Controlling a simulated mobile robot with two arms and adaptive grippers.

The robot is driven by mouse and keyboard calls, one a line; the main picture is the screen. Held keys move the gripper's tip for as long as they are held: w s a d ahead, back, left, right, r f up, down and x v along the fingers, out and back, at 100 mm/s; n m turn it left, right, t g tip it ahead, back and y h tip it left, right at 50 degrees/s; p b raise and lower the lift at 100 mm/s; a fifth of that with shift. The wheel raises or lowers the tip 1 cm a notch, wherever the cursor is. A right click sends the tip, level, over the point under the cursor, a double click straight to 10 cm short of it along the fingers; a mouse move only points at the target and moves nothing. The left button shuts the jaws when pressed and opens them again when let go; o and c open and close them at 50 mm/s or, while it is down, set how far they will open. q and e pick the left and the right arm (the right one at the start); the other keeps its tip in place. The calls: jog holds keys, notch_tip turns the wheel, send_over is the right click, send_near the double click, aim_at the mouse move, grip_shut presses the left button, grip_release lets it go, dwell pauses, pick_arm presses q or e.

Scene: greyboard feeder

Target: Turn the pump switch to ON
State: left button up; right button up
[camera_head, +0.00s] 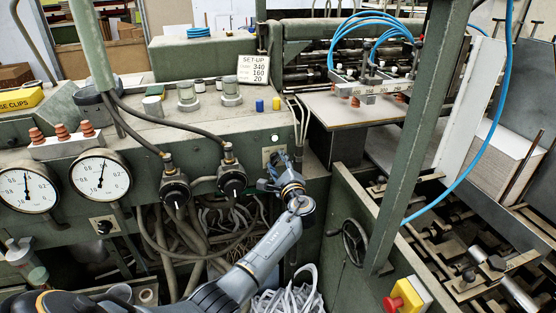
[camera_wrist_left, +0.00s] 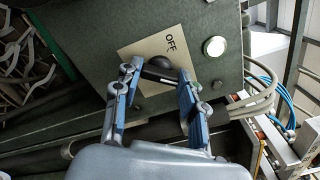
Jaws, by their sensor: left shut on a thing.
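The pump switch is a dark knob (camera_wrist_left: 158,69) on a cream plate (camera_wrist_left: 138,52) fixed to the green machine panel. The word OFF shows on the plate in the left wrist view; an ON mark is not visible there. My left gripper (camera_wrist_left: 158,76) has its two blue-grey fingers on either side of the knob, closed on it. In the head view the left gripper (camera_head: 278,172) is at the panel just below the cream plate (camera_head: 272,152), and it hides the knob. My right gripper is not in view.
A lit white lamp (camera_wrist_left: 215,46) sits beside the plate. Two dark round knobs with cables (camera_head: 232,181) and two gauges (camera_head: 100,175) are to the left. A handwheel (camera_head: 355,241) and a red button on a yellow box (camera_head: 406,296) are at right.

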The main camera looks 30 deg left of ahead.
pick_arm(q)
jog(key=shift+a+r+m+p, duration=0.15)
jog(key=shift+m+p, duration=0.15)
jog(key=shift+m, duration=0.3)
jog(key=o, duration=1.1)
jog(key=shift+o, duration=0.2)
jog(key=shift+s+d, duration=0.15)
jog(key=shift+d, duration=0.15)
jog(key=v, duration=1.1)
jog(key=shift+s, duration=0.15)
jog(key=shift+d, duration=0.1)
